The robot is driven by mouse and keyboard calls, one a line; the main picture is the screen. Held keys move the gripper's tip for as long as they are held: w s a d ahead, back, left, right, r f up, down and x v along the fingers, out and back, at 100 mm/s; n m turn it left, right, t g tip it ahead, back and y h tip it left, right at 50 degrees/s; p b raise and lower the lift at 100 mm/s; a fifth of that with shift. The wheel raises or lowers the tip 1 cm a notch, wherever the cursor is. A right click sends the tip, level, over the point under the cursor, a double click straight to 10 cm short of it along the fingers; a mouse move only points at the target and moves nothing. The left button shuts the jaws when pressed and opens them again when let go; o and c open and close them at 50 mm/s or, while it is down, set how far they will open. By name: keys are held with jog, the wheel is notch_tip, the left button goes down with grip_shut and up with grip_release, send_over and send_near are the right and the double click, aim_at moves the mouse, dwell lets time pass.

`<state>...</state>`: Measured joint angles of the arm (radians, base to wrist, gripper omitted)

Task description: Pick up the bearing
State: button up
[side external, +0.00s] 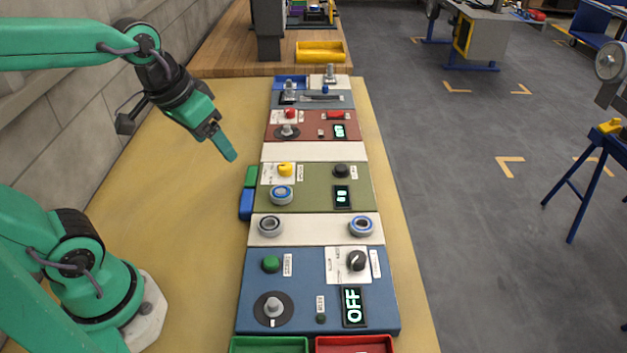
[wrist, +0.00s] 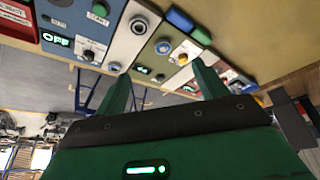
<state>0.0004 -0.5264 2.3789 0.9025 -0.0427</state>
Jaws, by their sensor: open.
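Three ring-shaped parts look like bearings. A dark-centred ring (side external: 270,226) lies at the left of the near white strip; in the wrist view it is the ring (wrist: 139,25) at the top. A blue-grey ring (side external: 361,225) lies at the right of that strip. A blue-and-white ring (side external: 282,194) sits on the olive panel, low left; it also shows in the wrist view (wrist: 163,47). I cannot tell which one is meant. My gripper (side external: 230,155) is open and empty, above the tan table left of the panels. Its fingers (wrist: 163,88) are spread apart in the wrist view.
Blue (side external: 246,205) and green (side external: 251,176) blocks sit at the panels' left edge. The blue panel (side external: 255,326) carries knobs and an OFF display. Green (side external: 269,346) and red (side external: 354,345) trays stand at the near end. The tan table (side external: 190,215) is clear left of the panels.

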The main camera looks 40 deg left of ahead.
jog(key=w+f+n+g, duration=0.15)
jog(key=w+f, duration=0.25)
jog(key=w, duration=0.4)
jog(key=g, duration=0.3)
send_near(281, 191)
jog(key=shift+s, duration=0.15)
jog(key=shift+w+f, duration=0.25)
jog(key=shift+f, duration=0.2)
jog(key=shift+s+f, duration=0.15)
jog(key=shift+f, duration=3.8)
jog(key=c, duration=1.1)
jog(key=shift+c, duration=0.2)
jog(key=shift+r, duration=0.2)
